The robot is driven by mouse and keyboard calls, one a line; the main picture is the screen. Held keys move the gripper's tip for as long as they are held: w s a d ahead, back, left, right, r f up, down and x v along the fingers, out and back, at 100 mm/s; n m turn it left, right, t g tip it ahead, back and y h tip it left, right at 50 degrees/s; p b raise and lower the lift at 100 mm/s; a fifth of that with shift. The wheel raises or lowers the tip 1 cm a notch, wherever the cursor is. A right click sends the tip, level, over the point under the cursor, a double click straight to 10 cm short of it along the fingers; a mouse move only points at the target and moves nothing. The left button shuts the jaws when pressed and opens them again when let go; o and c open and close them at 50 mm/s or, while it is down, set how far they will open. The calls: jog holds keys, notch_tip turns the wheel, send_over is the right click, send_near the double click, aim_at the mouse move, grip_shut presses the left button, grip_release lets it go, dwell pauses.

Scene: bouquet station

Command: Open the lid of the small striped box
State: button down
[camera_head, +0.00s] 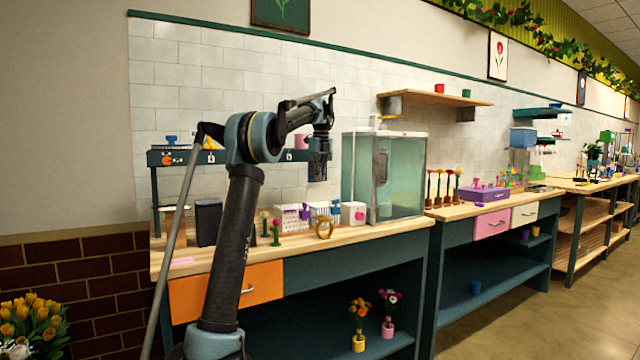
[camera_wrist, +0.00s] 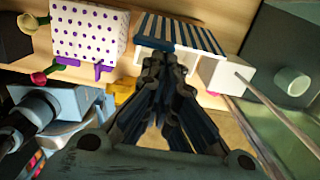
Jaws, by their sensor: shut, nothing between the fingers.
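The small striped box, blue and white, stands on the wooden bench top. It shows in the wrist view (camera_wrist: 205,38) at the top centre and in the head view (camera_head: 325,209) between a dotted box and a white box. A blue bar (camera_wrist: 153,45) sits at its near edge; its lid looks down, though the fingers hide part of the front. My gripper (camera_wrist: 164,58) is shut and empty, its fingertips overlapping the box's near edge in the wrist view. In the head view my gripper (camera_head: 318,172) hangs above the box, apparently clear of it.
The white box with purple dots (camera_wrist: 90,32) has a purple latch. A white box (camera_head: 354,212) with a pink knob and a glass tank (camera_head: 400,175) stand to the right. A wooden ring (camera_head: 324,228) and flowers (camera_head: 276,232) stand in front.

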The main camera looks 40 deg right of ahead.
jog(key=w+d, duration=0.1)
jog(key=w, duration=0.7)
jog(key=shift+w+d+r, duration=0.15)
jog(key=shift+w, duration=0.1)
jog(key=shift+r, duration=0.1)
dwell(0.5)
